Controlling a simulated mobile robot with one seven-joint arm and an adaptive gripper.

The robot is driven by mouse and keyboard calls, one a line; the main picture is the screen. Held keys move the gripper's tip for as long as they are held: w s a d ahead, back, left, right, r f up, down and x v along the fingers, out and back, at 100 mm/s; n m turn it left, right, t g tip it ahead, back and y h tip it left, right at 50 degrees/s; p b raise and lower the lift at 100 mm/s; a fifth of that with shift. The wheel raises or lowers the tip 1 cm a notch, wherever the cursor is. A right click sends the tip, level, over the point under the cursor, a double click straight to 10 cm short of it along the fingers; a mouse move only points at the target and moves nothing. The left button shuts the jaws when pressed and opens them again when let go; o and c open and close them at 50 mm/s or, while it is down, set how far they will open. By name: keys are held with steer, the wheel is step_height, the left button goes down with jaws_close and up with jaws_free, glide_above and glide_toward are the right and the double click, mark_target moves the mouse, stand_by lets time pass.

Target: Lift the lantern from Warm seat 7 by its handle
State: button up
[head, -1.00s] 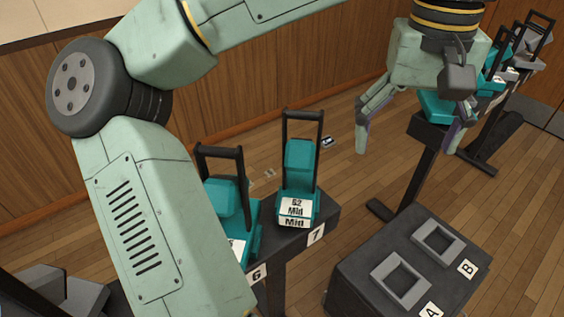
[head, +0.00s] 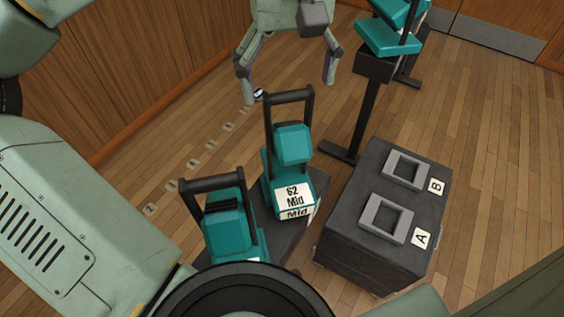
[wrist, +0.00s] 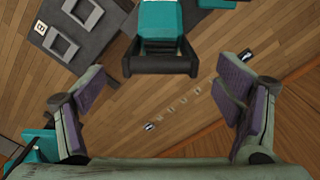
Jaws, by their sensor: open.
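The lantern on seat 7 (head: 291,146) is teal with a black upright handle (head: 290,97) and a white label reading "62 Mid". My gripper (head: 289,90) is open, its two fingers apart on the far side of the handle in the head view. In the wrist view, the handle (wrist: 160,65) lies ahead of my gripper (wrist: 163,90), roughly centred between the open fingers and not touching them. The lantern body (wrist: 158,20) is at the top edge there. The seat number is hidden now; the earlier head view shows a 7 on the bench below this lantern.
Another teal lantern (head: 228,228) with a black handle stands close on the left. A dark box (head: 350,235) with square grey sockets marked A and B stands to the right. Wooden floor lies beyond.

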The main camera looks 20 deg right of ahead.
mark_target(288, 125)
step_height(288, 125, down, 7)
steer(key=shift+f+p, duration=0.2)
steer(key=shift+p, duration=0.45)
steer(key=shift+s, duration=0.1)
steer(key=shift+c, duration=0.2)
steer(key=c, duration=1.9)
